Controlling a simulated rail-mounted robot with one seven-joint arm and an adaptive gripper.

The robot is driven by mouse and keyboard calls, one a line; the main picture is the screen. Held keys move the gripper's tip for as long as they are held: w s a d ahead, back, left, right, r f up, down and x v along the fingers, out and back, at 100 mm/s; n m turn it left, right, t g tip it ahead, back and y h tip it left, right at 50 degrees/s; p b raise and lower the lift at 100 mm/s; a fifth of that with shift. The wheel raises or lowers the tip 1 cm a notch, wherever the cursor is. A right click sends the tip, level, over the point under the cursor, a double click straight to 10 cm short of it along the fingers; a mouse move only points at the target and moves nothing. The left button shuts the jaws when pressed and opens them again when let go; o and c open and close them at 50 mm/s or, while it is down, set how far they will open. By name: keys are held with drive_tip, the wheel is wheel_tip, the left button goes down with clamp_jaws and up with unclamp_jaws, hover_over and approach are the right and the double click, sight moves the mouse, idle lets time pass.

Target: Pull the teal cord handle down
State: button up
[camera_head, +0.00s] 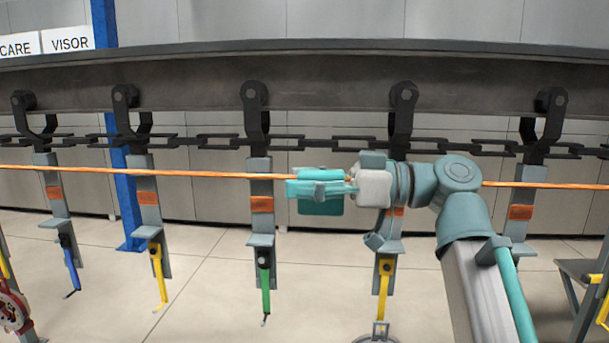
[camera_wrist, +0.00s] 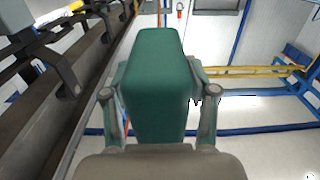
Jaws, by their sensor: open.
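The teal cord handle (camera_head: 322,208) is a block on the orange cord (camera_head: 210,174) near the middle of the head view. In the wrist view the same handle (camera_wrist: 158,75) fills the centre, large and close. My gripper (camera_head: 305,188) reaches it from the right, with its fingers along the block. In the wrist view my gripper (camera_wrist: 155,98) is open, with one finger on each side of the handle. I cannot tell whether the fingers touch it. Part of the handle is hidden behind a finger in the head view.
A dark overhead rail (camera_head: 200,85) carries a chain (camera_head: 215,141) and several hanging grey hangers with coloured hooks, such as a green hook (camera_head: 265,280). One hanger is close behind the handle's left side. A blue post (camera_head: 130,200) stands at left. A yellow-and-blue frame shows in the wrist view.

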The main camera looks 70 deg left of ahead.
sight(306, 214)
clamp_jaws()
idle(0.3)
wheel_tip(306, 214, down, 6)
drive_tip(key=b, duration=0.7)
drive_tip(key=shift+r, duration=0.35)
unclamp_jaws()
